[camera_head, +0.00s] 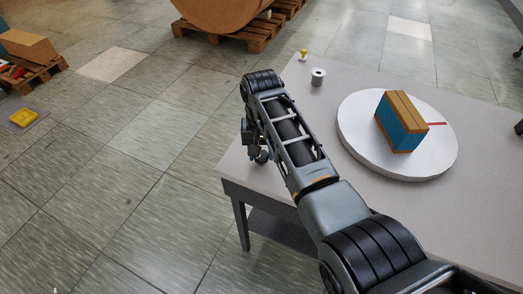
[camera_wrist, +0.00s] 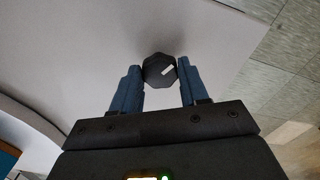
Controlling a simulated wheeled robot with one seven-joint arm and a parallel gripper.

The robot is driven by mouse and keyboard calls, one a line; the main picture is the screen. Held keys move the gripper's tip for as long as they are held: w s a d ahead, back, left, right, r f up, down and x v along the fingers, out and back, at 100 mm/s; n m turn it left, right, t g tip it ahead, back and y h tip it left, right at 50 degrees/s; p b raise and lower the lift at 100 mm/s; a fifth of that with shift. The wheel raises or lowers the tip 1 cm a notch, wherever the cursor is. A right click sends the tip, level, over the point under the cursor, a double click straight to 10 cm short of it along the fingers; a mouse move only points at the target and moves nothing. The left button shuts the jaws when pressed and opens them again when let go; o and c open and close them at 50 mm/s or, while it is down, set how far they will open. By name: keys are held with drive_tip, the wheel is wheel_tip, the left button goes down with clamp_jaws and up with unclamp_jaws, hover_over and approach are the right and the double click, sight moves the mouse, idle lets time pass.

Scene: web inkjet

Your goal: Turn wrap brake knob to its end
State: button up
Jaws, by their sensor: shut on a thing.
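In the wrist view, a dark, many-sided knob (camera_wrist: 158,74) with a white pointer mark sits between the fingertips of my gripper (camera_wrist: 160,80). The white mark points toward the right and slightly up. The two blue-grey fingers are closed against the knob's left and right sides. In the head view, my gripper (camera_head: 259,155) is at the left edge of the grey table (camera_head: 350,190), mostly behind my arm. The knob is not clear in the head view.
A round white turntable (camera_head: 364,145) holds a blue-wrapped box (camera_head: 402,138) with brown edges. A small spool (camera_head: 318,77) and a yellow item (camera_head: 303,54) stand near the table's back corner. Pallets (camera_head: 240,36) and a yellow floor tray (camera_head: 24,117) are farther off.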

drive_tip(key=m, duration=0.7)
drive_tip(key=shift+a+r, duration=0.1)
drive_tip(key=m, duration=0.8)
drive_tip(key=shift+m, duration=0.3)
drive_tip(key=m, duration=0.3)
drive_tip(key=shift+w+m, duration=0.1)
drive_tip(key=shift+m, duration=0.2)
drive_tip(key=m, duration=0.3)
drive_tip(key=shift+m, duration=0.3)
drive_tip(key=m, duration=0.3)
drive_tip(key=shift+m, duration=2.2)
